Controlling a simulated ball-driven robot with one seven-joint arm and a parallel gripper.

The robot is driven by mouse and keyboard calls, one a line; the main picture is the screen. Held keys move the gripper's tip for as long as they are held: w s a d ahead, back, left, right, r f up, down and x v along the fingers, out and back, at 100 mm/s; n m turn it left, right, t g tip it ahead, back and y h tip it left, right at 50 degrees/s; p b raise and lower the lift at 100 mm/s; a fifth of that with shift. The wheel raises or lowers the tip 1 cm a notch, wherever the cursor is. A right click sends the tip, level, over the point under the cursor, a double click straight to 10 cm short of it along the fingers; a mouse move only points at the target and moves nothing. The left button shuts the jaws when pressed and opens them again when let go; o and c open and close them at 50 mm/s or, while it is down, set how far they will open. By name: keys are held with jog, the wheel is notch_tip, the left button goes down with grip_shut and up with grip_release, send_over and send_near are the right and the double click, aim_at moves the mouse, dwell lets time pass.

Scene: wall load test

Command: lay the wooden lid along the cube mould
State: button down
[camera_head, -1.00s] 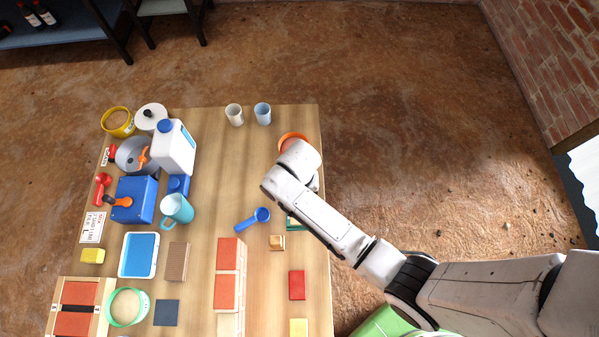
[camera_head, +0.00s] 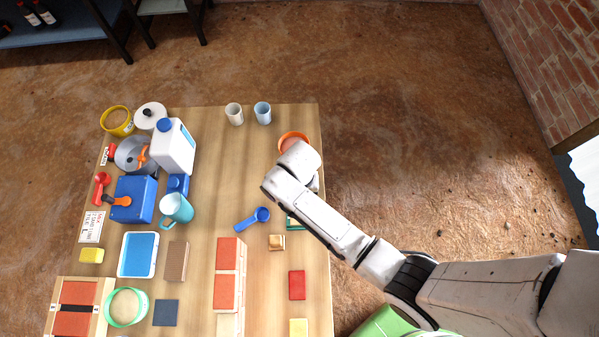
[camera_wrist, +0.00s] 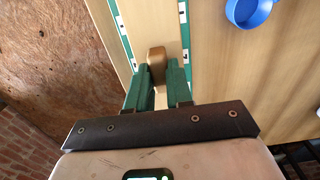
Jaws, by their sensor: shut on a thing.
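In the wrist view, my gripper (camera_wrist: 158,85) is shut on a brown wooden knob that stands up from the pale wooden lid (camera_wrist: 142,22). The lid looks like a long board running away from the fingers. Green strips with white and dark marks, which look like the cube mould (camera_wrist: 185,28), show along both its sides. I cannot tell whether the lid rests on the mould or is just above it. In the head view, a green edge of the mould (camera_head: 293,224) shows below my arm, which hides my gripper and the lid.
A blue scoop (camera_head: 253,219) and a small wooden block (camera_head: 277,242) lie left of my arm. A red block (camera_head: 297,285) lies nearer the front. An orange bowl (camera_head: 293,141) sits behind my wrist.

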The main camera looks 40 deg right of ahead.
jog(key=shift+f, duration=0.15)
jog(key=c, duration=0.9)
grip_release()
jog(key=shift+c, duration=0.2)
notch_tip(320, 180, up, 11)
jog(key=shift+p, duration=0.3)
jog(key=s+d+r+n, duration=0.2)
jog(key=s+d+n, duration=0.1)
jog(key=s, duration=0.5)
jog(key=s+d+r+n+t, duration=0.1)
jog(key=s+d+r+n, duration=0.2)
jog(key=s, duration=0.5)
jog(key=shift+s+d+r+n, duration=0.2)
jog(key=shift+s+d+n, duration=0.1)
jog(key=shift+d, duration=0.6)
